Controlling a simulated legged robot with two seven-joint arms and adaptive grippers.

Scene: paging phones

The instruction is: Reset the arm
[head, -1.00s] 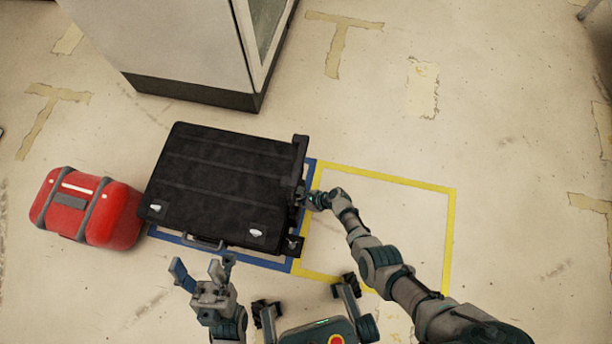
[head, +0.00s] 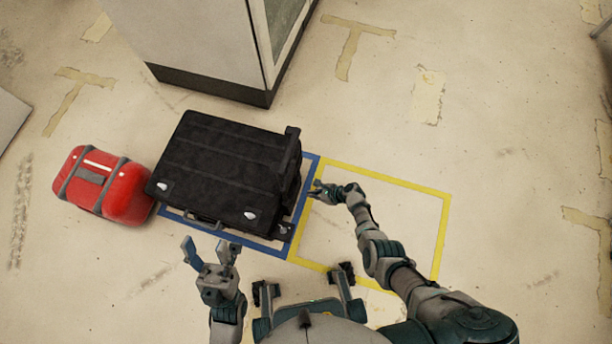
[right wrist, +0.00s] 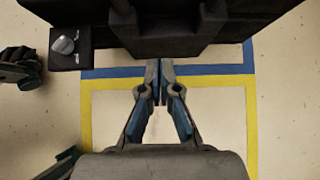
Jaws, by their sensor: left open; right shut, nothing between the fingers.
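My left gripper (head: 212,256) is open and empty in the head view, in front of the black case's near edge. My right gripper (head: 316,189) is just right of the black case. In the right wrist view its fingertips (right wrist: 159,70) are shut together with nothing between them. They point at the dark case with a small gap of floor showing before it. My right arm (head: 385,258) reaches forward from the lower right over the yellow square.
The closed black case (head: 225,160) lies within the blue floor outline (head: 230,238). A red case (head: 125,190) stands to its left. A yellow-outlined floor square (head: 400,182) to its right is bare. A large white cabinet (head: 195,40) stands behind. The floor at right is open.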

